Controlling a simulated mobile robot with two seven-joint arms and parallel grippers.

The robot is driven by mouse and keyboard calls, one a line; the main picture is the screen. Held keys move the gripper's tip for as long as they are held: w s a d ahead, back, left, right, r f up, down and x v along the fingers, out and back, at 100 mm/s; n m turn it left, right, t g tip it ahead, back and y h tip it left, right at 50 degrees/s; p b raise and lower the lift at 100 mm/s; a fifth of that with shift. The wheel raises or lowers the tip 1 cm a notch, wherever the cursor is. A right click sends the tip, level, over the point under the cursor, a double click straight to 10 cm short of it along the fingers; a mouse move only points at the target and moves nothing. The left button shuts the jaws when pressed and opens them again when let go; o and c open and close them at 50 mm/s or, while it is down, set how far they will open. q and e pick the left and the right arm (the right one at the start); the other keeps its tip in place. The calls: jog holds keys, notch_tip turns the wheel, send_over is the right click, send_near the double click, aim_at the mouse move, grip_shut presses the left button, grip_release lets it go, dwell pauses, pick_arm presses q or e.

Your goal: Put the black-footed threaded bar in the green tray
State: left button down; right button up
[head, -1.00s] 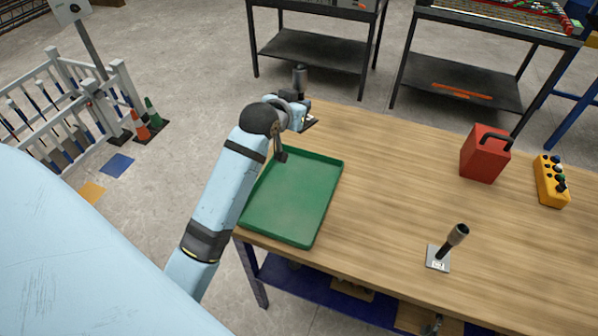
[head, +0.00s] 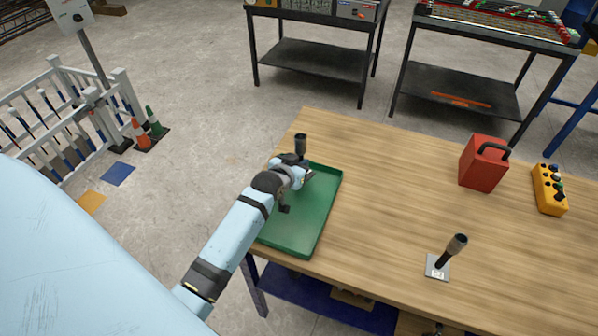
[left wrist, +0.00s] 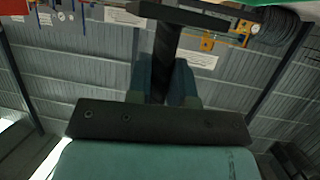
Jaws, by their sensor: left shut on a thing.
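My left gripper (head: 302,172) is shut on a dark upright bar whose black cylindrical top (head: 300,144) rises above it in the head view. It holds the bar over the far part of the green tray (head: 294,232). In the left wrist view the dark bar (left wrist: 166,48) stands between the two fingers, with a dark flat piece across the top of the picture. In the head view the bar's lower end is mostly hidden by the gripper, so I cannot tell whether it touches the tray. My right gripper is not in view.
A similar bar (head: 456,246) with a silver-grey foot plate stands on the wooden table (head: 385,190) right of the tray. A red box (head: 481,168) and a yellow button box (head: 549,190) are farther right. The table between tray and second bar is clear.

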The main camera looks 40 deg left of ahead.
pick_arm(q)
jog(key=shift+f, duration=1.7)
jog(key=shift+f, duration=0.15)
jog(key=shift+f, duration=0.15)
jog(key=shift+s+f, duration=0.1)
jog(key=shift+f, duration=0.05)
jog(key=shift+f, duration=0.1)
